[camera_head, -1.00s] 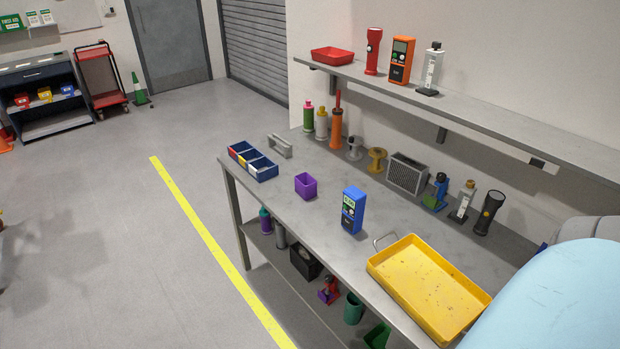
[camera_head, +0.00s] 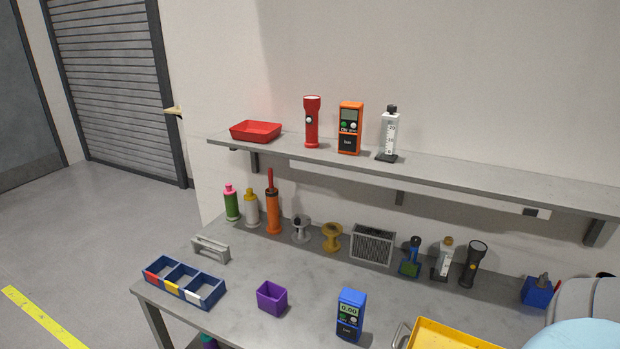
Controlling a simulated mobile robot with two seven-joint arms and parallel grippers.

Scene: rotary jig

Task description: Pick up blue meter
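The blue meter (camera_head: 349,315) stands upright near the front edge of the grey workbench (camera_head: 225,325). Its face has a pale display showing digits. It stands between a purple bin on its left and a yellow tray on its right. Neither of my grippers shows in the head view, so I cannot see whether they are open or shut.
The purple bin (camera_head: 272,297), yellow tray (camera_head: 450,336) and divided blue bin (camera_head: 184,283) stand on the bench. Bottles, spools, a grey speaker-like box (camera_head: 372,244) and a black flashlight (camera_head: 474,264) line the back. An orange meter (camera_head: 350,128) stands on the shelf (camera_head: 450,175) above.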

